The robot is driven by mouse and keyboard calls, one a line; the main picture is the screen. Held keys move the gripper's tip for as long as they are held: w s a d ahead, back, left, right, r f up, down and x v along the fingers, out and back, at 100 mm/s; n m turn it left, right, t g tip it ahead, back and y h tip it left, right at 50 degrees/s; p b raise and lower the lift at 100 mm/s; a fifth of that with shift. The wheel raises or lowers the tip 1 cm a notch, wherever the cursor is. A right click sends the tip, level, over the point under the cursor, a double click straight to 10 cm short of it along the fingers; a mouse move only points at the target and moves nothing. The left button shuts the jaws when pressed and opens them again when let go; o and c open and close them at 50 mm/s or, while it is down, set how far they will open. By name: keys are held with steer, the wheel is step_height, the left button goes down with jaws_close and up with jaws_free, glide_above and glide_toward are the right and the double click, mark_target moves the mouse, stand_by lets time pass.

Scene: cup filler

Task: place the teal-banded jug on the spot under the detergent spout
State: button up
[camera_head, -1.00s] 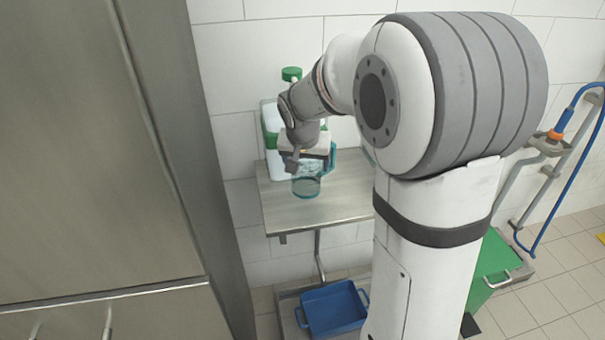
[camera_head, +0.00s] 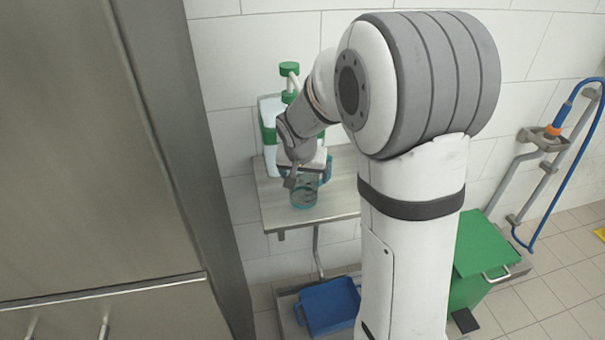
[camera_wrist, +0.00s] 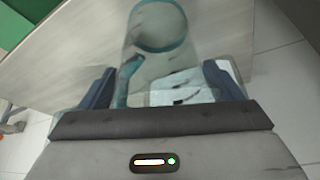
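The teal-banded jug (camera_head: 304,196) is clear, with a teal ring at its lower end and a teal handle. It is upright at the worktop, below my gripper (camera_head: 305,165); I cannot tell whether it touches the surface. In the wrist view the jug (camera_wrist: 160,45) reaches up between the fingers of my gripper (camera_wrist: 160,88), which are shut on its upper part. The detergent container (camera_head: 266,134) is white with green parts and stands behind my gripper. Its pale spout with green cap (camera_head: 290,72) shows above my wrist. The spot under the spout is hidden by my arm.
The worktop (camera_head: 335,198) is bare to the right of the jug. A tall steel cabinet (camera_head: 90,140) closes off the left. A blue tray (camera_head: 328,305) sits low beneath the worktop, and a green bin (camera_head: 478,255) stands at the right.

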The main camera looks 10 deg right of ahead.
steer(key=shift+o, duration=1.1)
steer(key=shift+r, duration=0.15)
steer(key=shift+r+p, duration=0.25)
steer(key=shift+p, duration=0.1)
steer(key=v, duration=1.1)
steer(key=s+f+n+g+y, duration=0.1)
steer(key=s+n, duration=0.1)
steer(key=s, duration=0.9)
steer(key=s+d+f+n, duration=0.1)
steer(key=s+f+n, duration=0.1)
steer(key=s, duration=0.8)
steer(key=shift+s+d+f+n+g+y, duration=0.2)
steer(key=shift+s+n+g+y, duration=0.1)
steer(key=shift+s+g+y, duration=0.1)
steer(key=shift+p, duration=0.3)
